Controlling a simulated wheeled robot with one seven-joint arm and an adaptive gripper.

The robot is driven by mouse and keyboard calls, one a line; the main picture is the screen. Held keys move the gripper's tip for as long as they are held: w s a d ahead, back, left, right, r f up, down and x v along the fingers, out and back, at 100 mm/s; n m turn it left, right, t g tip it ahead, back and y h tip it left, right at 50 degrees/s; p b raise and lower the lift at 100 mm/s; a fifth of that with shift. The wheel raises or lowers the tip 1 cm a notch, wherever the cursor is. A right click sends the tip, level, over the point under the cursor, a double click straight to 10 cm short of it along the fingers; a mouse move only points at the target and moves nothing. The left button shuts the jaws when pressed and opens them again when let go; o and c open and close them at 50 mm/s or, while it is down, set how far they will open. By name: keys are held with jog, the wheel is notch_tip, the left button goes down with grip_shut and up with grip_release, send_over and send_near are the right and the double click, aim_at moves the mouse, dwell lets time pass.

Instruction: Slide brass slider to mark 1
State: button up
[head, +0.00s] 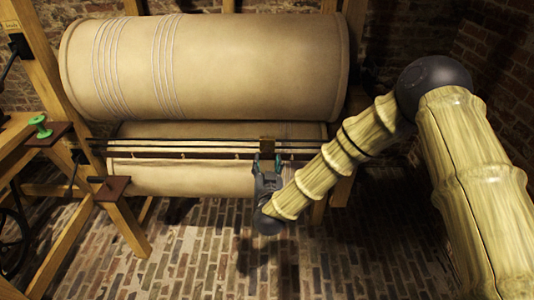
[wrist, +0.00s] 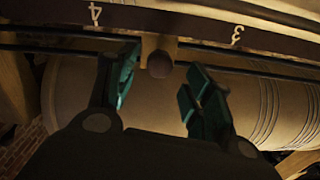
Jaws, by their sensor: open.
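The brass slider (head: 267,144) is a small brownish block on the dark rails (head: 190,143) in front of the large roller, right of the rails' middle in the head view. In the wrist view the slider (wrist: 160,56) has a round dark knob and sits between the upside-down marks 4 (wrist: 95,14) and 3 (wrist: 237,34), nearer neither clearly. Mark 1 cannot be made out. My gripper (head: 266,163) is just below the slider in the head view. In the wrist view its teal fingers (wrist: 160,72) are open, one on each side of the knob, with visible gaps.
A large tan roller (head: 205,65) lies above the rails and a smaller one (head: 180,178) below. Wooden posts (head: 90,130) and a green-knobbed bracket (head: 40,127) stand at the left. The brick floor (head: 200,245) in front is open.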

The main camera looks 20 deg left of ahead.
aim_at(267, 156)
jog(key=shift+p+x, duration=0.3)
jog(key=shift+x, duration=2.1)
grip_shut()
